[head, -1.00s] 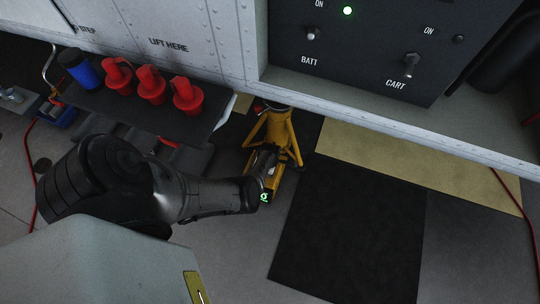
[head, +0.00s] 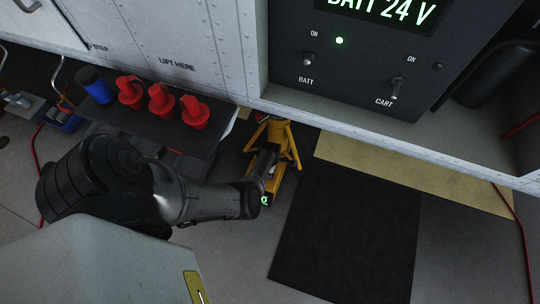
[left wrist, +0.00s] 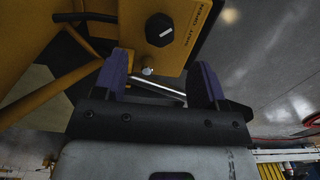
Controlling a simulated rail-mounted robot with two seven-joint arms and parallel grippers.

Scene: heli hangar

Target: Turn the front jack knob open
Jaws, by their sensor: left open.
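The front jack (head: 276,146) is a yellow stand under the aircraft's side, at the middle of the head view. A small silver fitting (left wrist: 148,71) and a metal rod (left wrist: 156,90) show between the fingers. In the head view my left arm hides the gripper and part of the jack. My right gripper is not in view.
A dark shelf (head: 150,132) holds several red items and a blue cup (head: 95,84), left of the jack. The aircraft's side overhangs the jack, with a switch panel (head: 365,62) above. A dark mat (head: 345,230) covers open floor to the right.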

